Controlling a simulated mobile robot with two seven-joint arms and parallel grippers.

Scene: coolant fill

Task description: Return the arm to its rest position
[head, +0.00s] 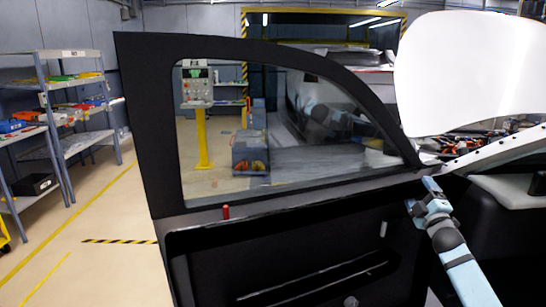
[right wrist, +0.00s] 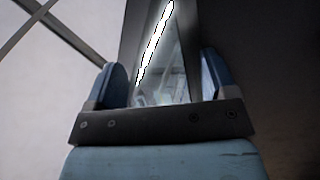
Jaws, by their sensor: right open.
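My right arm comes in from the lower right in the head view. My right gripper (head: 430,188) is beside the front lower corner of the black car door's window frame (head: 385,122), below the white raised panel (head: 465,75). In the right wrist view the gripper (right wrist: 160,80) has its two blue fingers apart, with no object held between them. A dark frame edge and a bright strip show beyond the gap. Whether the fingers touch the car cannot be told. My left gripper is not in view.
The open car door (head: 290,245) fills the middle, with a red pin (head: 226,212) on its sill. The engine bay (head: 480,143) lies at the right. Shelves (head: 75,110) with bins stand at the left. Floor with yellow lines (head: 100,210) is clear left of the door.

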